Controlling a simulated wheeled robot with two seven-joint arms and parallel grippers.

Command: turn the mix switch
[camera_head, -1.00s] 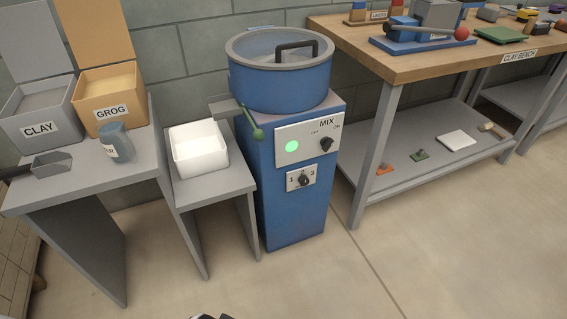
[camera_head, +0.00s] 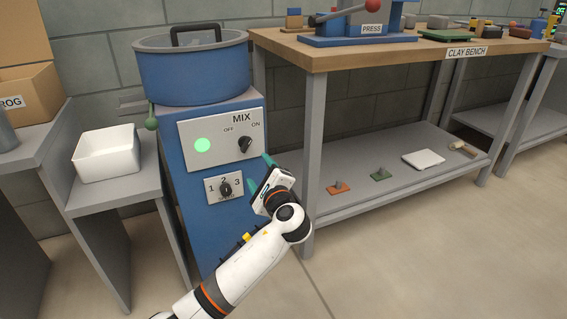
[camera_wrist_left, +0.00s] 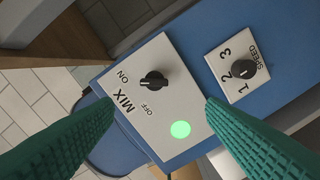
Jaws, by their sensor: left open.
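The mix switch (camera_head: 245,145) is a black knob on the white MIX panel (camera_head: 185,153) of the blue mixer (camera_head: 193,72). Its bar appears to lie towards ON, and the round green lamp (camera_head: 202,145) beside it looks lit. In the left wrist view the mix switch (camera_wrist_left: 153,81) shows ahead, between the directions of the two green fingers. My left gripper (camera_head: 260,174) is open and empty, just below and right of the knob, apart from it. The speed knob (camera_head: 225,188) sits on a smaller panel below. My right gripper is not in view.
The clay bench (camera_head: 400,47) stands close on the right, its leg (camera_head: 308,205) near my left wrist. A white bin (camera_head: 106,153) stands on a grey stand at left. The mixer's green-knobbed lever (camera_head: 151,124) sticks out at its left side.

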